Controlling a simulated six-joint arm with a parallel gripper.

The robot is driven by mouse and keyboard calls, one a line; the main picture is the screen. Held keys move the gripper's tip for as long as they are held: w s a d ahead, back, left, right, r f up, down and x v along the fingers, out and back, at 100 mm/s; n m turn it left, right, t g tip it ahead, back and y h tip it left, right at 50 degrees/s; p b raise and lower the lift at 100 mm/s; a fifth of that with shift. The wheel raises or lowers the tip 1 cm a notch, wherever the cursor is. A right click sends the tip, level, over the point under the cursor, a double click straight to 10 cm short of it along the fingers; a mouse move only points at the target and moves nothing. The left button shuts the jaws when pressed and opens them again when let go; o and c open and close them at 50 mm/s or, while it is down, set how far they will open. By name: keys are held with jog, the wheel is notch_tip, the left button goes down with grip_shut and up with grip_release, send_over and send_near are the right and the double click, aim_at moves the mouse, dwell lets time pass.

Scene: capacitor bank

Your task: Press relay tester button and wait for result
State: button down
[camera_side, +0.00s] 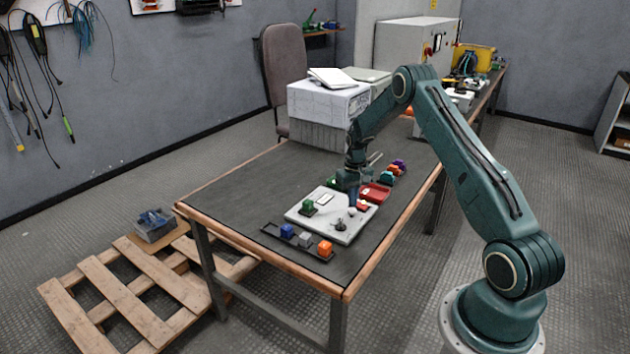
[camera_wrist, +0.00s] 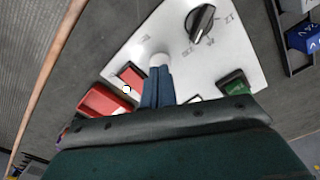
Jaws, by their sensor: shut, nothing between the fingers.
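The relay tester is a white panel (camera_side: 318,219) on the table, with a black rotary knob (camera_wrist: 202,22) and a white round button (camera_wrist: 160,60). The button also shows in the side view (camera_side: 352,211). A red block (camera_wrist: 132,76) and a green block (camera_wrist: 236,85) sit on the panel, with a small pale round spot (camera_wrist: 126,90) near the red one. My gripper (camera_wrist: 160,80) is shut and empty, pointing down over the panel. Its fingertips are right at the button in the wrist view; I cannot tell whether they touch it. The tester's display is mostly hidden in that view.
A red tray (camera_side: 380,189) stands behind the panel. A dark tray (camera_side: 268,231) with blue, grey and orange blocks lies in front. Several coloured blocks (camera_side: 397,168) line the right edge. White boxes (camera_side: 330,103) stand at the back. The table's left side is clear.

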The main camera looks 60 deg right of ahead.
aim_at(352, 210)
jog(key=shift+f, duration=1.5)
dwell(0.7)
jog(key=shift+r, duration=3.55)
jog(key=shift+r, duration=0.1)
